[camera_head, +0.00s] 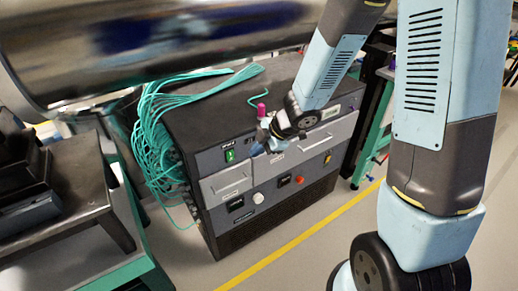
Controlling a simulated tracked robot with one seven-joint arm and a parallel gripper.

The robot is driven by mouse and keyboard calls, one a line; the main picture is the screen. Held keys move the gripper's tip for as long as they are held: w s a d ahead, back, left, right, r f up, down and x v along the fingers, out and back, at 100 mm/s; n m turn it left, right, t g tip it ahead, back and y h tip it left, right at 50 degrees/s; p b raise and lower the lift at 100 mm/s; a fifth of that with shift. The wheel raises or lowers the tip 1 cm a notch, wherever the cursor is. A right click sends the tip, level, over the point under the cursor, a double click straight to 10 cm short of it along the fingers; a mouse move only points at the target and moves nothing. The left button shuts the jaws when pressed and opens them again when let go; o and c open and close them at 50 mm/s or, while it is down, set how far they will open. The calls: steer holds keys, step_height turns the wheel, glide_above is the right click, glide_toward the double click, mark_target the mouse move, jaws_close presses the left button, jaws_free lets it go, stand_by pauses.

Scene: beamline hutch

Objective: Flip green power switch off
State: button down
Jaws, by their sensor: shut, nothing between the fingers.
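The green power switch (230,156) is on the upper left of the front of a dark grey equipment rack (210,118). It is small, and I cannot tell its on or off position. My gripper (262,147) is shut and empty. It is at the upper front of the rack, to the right of the green switch and apart from it in the picture. My wrist hides part of the panel around the gripper. Whether the fingertips touch the panel cannot be told.
Teal cables (160,125) hang in a bundle at the rack's left side. Grey drawers (227,183), a red button (299,180) and a white knob (258,197) are on the front. A large metal cylinder (150,50) runs above. Floor with a yellow line (290,243) is clear in front.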

mark_target(230, 156)
steer(key=shift+s+d+r, duration=0.15)
steer(key=shift+d+r, duration=0.15)
steer(key=shift+r, duration=0.05)
steer(key=shift+w+f, duration=0.25)
steer(key=shift+w, duration=0.05)
stand_by(0.7)
steer(key=shift+w+a+f, duration=0.85)
steer(key=shift+a+f, duration=0.4)
steer(key=shift+f, duration=0.2)
steer(key=shift+w+a+f, duration=0.9)
steer(key=shift+a+f, duration=0.4)
steer(key=shift+f, duration=0.15)
steer(key=shift+w+a+f, duration=0.85)
steer(key=shift+a+f, duration=0.4)
steer(key=shift+f, duration=0.2)
